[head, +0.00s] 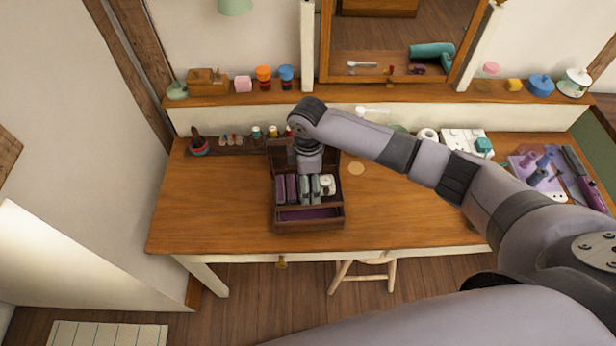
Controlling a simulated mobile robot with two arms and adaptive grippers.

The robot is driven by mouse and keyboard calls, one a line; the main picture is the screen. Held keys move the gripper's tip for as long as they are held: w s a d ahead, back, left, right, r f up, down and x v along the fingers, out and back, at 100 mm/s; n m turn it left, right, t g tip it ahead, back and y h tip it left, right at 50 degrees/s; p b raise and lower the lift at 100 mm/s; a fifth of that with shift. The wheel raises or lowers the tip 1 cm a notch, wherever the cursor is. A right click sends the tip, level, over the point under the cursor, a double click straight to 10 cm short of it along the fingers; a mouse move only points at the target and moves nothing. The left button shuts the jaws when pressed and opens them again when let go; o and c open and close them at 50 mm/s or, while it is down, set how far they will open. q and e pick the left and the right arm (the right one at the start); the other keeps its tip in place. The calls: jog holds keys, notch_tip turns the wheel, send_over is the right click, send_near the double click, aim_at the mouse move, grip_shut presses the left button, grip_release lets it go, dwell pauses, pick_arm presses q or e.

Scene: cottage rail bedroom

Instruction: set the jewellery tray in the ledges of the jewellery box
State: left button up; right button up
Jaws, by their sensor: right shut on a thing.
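The jewellery box (339,219) is a dark brown wooden box standing on the desk, left of the middle in the head view. Its front part shows a purple lining. The jewellery tray (292,188) shows over the box, with several upright purple and grey-green pieces and a pale watch-like round thing at its right. My right gripper (310,172) points down at the tray's back part and is shut on it. The fingertips are mostly hidden by the gripper's own body. I cannot tell whether the tray touches the ledges. My left gripper is not in view.
The desk (210,205) is clear to the left and right of the box. Small bottles and a pot stand behind it at the left. A purple tray (522,162) of items and a hairbrush (580,178) lie at the right. A mirror (400,45) stands behind, above a shelf.

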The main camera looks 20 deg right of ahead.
jog(key=shift+r, duration=0.1)
notch_tip(320, 180, down, 2)
jog(key=shift+a, duration=0.1)
jog(key=shift+f+b, duration=0.75)
jog(key=shift+f, duration=0.4)
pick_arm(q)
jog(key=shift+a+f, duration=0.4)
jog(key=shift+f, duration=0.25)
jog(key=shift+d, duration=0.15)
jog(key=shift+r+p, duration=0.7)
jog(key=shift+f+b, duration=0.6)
pick_arm(e)
jog(key=shift+f, duration=1.05)
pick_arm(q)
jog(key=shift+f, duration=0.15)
pick_arm(e)
jog(key=shift+f, duration=0.85)
